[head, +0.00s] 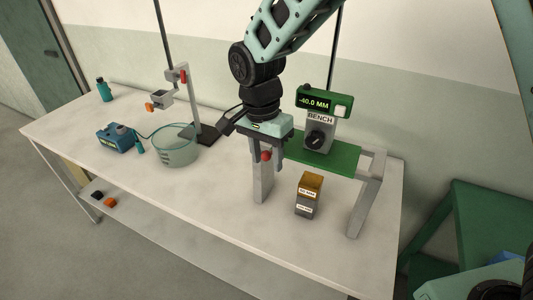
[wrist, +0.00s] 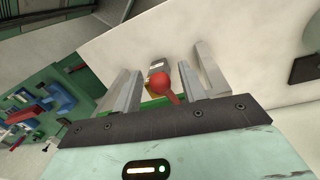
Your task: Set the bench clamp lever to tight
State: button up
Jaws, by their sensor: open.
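In the wrist view the red knob lies between the two grey fingers of my gripper (wrist: 155,72), with a gap on both sides. I cannot tell whether a finger touches it. The lever's base is mostly hidden by my gripper, and its tight mark is not visible.
A grey box labelled BENCH (head: 319,136) with a dial and a "-40.0 MM" display (head: 315,102) stands on the plate. A labelled block (head: 309,195) stands below it. A glass beaker (head: 175,146) and a clamp stand (head: 196,100) are left.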

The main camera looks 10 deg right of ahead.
grip_shut()
jog(key=shift+w+d+r+g+y+p, duration=0.15)
jog(key=shift+w+r+g+y+p, duration=0.1)
jog(key=shift+r+g+p, duration=0.25)
jog(key=shift+w+d+r+g+y+p, duration=0.15)
jog(key=shift+r+g+y+p, duration=0.15)
jog(key=shift+p, duration=0.4)
jog(key=shift+w+d+r+g+y+p, duration=0.1)
jog(key=shift+w+r+g+y+p, duration=0.15)
jog(key=shift+g+y+p, duration=0.25)
jog(key=shift+w+d+r+g+y+p, duration=0.15)
jog(key=shift+r+g+y+p, duration=0.1)
jog(key=shift+g+p, duration=0.3)
grip_release()
jog(key=b+v, duration=0.5)
jog(key=v, duration=1.2)
jog(key=shift+w, duration=0.25)
